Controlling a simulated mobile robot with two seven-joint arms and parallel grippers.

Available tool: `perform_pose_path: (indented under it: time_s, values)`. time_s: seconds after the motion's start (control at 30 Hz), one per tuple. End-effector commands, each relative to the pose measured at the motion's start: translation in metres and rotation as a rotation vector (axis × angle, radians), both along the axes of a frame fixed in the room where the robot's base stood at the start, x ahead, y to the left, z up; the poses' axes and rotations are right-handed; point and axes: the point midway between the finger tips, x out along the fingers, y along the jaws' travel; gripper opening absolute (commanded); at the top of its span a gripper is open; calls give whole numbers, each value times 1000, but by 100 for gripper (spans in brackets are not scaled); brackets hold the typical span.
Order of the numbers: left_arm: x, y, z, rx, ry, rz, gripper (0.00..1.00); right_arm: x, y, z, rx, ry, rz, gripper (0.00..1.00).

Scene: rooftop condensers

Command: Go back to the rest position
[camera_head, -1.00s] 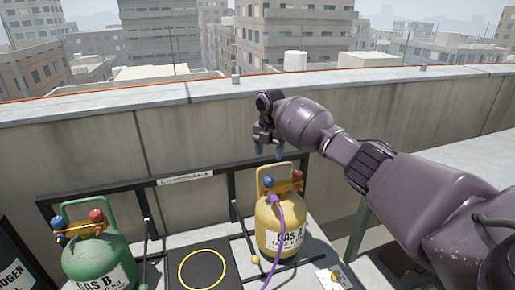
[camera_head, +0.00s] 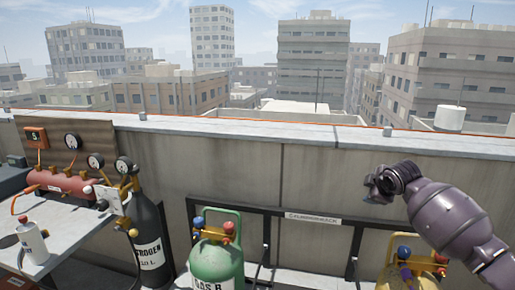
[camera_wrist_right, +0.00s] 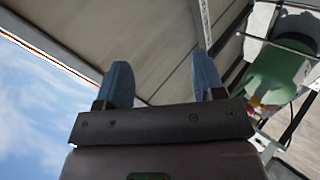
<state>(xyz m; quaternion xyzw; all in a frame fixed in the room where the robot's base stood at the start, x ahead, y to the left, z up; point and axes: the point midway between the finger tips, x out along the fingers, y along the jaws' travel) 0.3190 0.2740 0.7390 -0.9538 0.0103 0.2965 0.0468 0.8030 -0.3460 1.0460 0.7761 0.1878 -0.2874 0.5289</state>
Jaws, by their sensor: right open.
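My right gripper (camera_head: 380,186) is in front of the parapet wall, above and a little left of the yellow gas cylinder (camera_head: 402,272). In the right wrist view its two blue fingers (camera_wrist_right: 165,85) stand apart with nothing between them. The yellow cylinder is cut off by the bottom edge of the head view. The green gas cylinder (camera_head: 216,262) stands left of it in the rack, and a green cylinder also shows at the right of the right wrist view (camera_wrist_right: 275,75). My left gripper is not in view.
A dark nitrogen cylinder (camera_head: 148,235) stands further left. Beside it a bench (camera_head: 60,238) holds a red tank (camera_head: 65,184) and a white can (camera_head: 32,242). Gauges hang on a brown board (camera_head: 75,140). The black cylinder rack (camera_head: 265,212) runs along the concrete wall (camera_head: 240,165).

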Motion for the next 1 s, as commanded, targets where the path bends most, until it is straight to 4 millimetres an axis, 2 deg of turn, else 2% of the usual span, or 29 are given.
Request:
perform_pose_path:
  time_s: [0.03,0.2,0.4,0.7,1.0]
  values:
    - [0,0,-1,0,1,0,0,-8,18,-17,73,-53,-14,63]
    - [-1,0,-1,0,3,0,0,-44,62,-57,330,-204,-63,63]
    - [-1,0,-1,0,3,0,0,-101,92,-98,580,-292,-104,63]
    - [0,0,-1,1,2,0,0,-201,107,-152,834,-345,-196,63]
    - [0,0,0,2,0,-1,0,-308,97,-205,900,-323,-339,63]
